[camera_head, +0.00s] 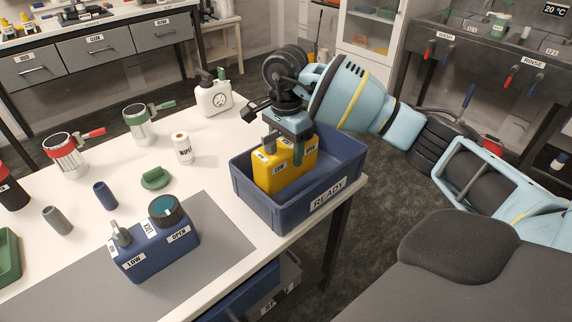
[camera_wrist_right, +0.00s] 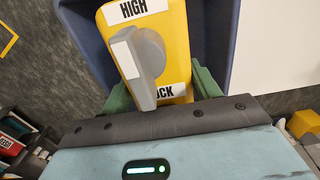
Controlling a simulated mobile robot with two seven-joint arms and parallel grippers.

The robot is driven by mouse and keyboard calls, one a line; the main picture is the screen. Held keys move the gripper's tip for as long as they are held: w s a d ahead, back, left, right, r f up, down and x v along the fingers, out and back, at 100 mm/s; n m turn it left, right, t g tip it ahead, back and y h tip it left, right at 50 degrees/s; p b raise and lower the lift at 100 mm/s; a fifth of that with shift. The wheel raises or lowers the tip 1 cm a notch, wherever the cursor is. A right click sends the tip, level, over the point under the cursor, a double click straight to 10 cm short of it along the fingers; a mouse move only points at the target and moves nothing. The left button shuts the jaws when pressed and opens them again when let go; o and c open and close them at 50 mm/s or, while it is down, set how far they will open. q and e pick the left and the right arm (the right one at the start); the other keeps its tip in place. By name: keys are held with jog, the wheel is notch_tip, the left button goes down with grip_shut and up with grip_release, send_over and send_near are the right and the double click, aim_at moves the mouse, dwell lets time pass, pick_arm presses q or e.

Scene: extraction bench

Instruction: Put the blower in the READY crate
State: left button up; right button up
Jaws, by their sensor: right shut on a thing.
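The yellow blower (camera_head: 285,170) is a boxy unit with white labels and a grey knob. It stands roughly upright inside the walls of the blue READY crate (camera_head: 318,207), at the table's right corner. My right gripper (camera_head: 292,140) is above the crate, pointing down, shut on the blower's upper part. In the right wrist view the green fingers (camera_wrist_right: 162,92) lie on both sides of the yellow blower (camera_wrist_right: 160,50), with its HIGH label showing. The blower's lower part is hidden by the crate wall, so I cannot tell whether it touches the floor. My left gripper is not in view.
A blue unit (camera_head: 155,240) with a teal dial stands on the grey mat (camera_head: 215,235). A white bottle (camera_head: 214,97), a wipes roll (camera_head: 182,147), a green piece (camera_head: 155,178) and several canisters stand on the white table. Bare table lies left of the crate.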

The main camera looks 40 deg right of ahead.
jog(key=shift+f, duration=0.4)
jog(key=shift+f, duration=0.1)
jog(key=shift+f, duration=2.15)
jog(key=shift+f, duration=0.2)
jog(key=o, duration=1.2)
jog(key=shift+r, duration=0.15)
notch_tip(320, 180, up, 12)
jog(key=shift+r, duration=0.1)
